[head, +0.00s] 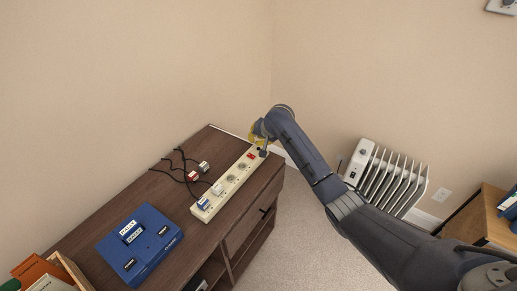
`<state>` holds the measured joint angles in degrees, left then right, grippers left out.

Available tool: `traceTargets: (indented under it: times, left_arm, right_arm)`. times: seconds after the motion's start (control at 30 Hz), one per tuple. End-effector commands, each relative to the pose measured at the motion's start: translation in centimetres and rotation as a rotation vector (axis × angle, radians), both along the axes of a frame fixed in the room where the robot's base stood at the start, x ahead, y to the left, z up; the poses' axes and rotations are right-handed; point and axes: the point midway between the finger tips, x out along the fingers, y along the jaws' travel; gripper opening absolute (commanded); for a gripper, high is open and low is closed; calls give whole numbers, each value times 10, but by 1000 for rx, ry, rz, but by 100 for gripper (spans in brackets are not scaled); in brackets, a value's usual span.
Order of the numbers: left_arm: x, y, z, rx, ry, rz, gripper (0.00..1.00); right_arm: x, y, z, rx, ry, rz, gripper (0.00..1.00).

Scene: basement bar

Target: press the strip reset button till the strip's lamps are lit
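A cream power strip (228,192) lies along the right side of the dark wooden cabinet top (150,195). A red switch (250,156) shows near its far end. A white plug (217,188) and a blue-labelled plug (203,203) sit at its near end. My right gripper (260,144) is at the strip's far end, reaching down over it, with a yellow part beside it. The arm and gripper hide part of that end. I cannot tell whether the fingers touch the strip or are open. No lit lamp can be made out. My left gripper is not in view.
Loose black cords with a grey plug (204,166) and a red plug (192,176) lie left of the strip. A blue box (139,246) stands nearer, beside a wooden crate (70,269). A white radiator (387,178) stands on the floor at right. Walls rise behind the cabinet.

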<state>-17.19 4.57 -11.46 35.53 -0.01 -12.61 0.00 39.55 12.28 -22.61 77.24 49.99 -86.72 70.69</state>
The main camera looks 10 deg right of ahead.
Motion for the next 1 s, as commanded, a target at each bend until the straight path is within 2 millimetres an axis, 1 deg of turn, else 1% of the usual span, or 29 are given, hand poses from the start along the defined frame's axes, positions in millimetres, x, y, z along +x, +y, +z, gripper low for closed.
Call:
traceTargets:
  times: [0.37, 0.73, 1.0]
  left_arm:
    - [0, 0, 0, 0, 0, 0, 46]
    - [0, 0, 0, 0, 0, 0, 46]
    - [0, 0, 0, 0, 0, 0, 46]
  right_arm:
    - [0, 0, 0, 0, 0, 0, 0]
    - [0, 0, -9, 0, 1, 0, 0]
    - [0, 0, -9, 0, 0, 0, 0]
